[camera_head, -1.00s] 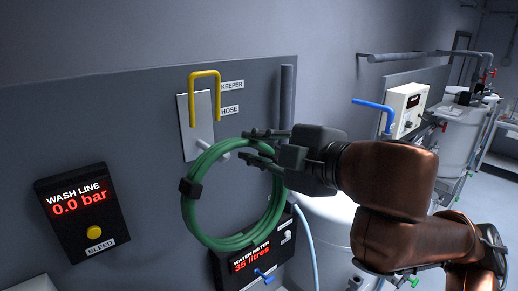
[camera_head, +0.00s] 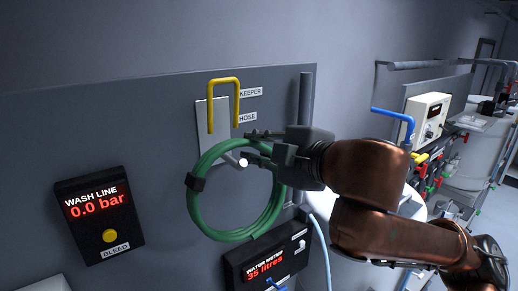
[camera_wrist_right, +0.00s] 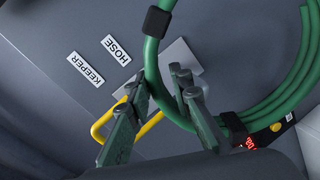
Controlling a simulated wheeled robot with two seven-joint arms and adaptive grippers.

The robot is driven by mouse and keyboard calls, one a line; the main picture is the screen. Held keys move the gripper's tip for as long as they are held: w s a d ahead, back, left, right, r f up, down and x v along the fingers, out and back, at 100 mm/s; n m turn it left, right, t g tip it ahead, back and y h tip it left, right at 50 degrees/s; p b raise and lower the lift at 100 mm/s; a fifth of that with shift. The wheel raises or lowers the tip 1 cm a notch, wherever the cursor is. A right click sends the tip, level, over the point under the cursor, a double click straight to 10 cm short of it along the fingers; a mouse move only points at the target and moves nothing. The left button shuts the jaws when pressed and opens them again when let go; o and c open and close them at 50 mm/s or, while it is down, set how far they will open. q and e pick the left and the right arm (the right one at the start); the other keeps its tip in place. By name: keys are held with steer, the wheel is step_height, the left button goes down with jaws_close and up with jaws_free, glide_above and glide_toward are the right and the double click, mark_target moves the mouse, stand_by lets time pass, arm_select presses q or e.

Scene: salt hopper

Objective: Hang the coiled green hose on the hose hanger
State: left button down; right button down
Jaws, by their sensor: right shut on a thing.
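The coiled green hose (camera_head: 194,208) hangs upright as a ring in front of the wall panel, with black bands on it. My right gripper (camera_head: 252,145) is shut on its upper right part. In the right wrist view the hose (camera_wrist_right: 152,75) passes between the fingers of the gripper (camera_wrist_right: 160,92). The hose hanger has a pale plate (camera_head: 204,121), a yellow keeper (camera_head: 223,82) standing raised above, and a pale peg (camera_head: 243,162). The peg's round end shows inside the ring, just under its top. I cannot tell whether the hose rests on the peg. My left gripper is out of view.
The wash line box (camera_head: 100,214) is on the panel at left. The water meter box (camera_head: 268,257) is below the coil, close to its lower edge. A vertical grey pipe (camera_head: 305,110) stands right of the hanger. A blue pipe (camera_head: 392,112) is farther right.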

steer(key=shift+w+a, duration=0.25)
steer(key=shift+w, duration=0.35)
steer(key=shift+w+a+f+b, duration=0.3)
steer(key=shift+w+f, duration=0.05)
steer(key=shift+f, duration=0.35)
steer(key=shift+w+f, duration=0.15)
steer(key=shift+f, duration=0.35)
steer(key=shift+a+f, duration=0.15)
steer(key=shift+f, duration=0.1)
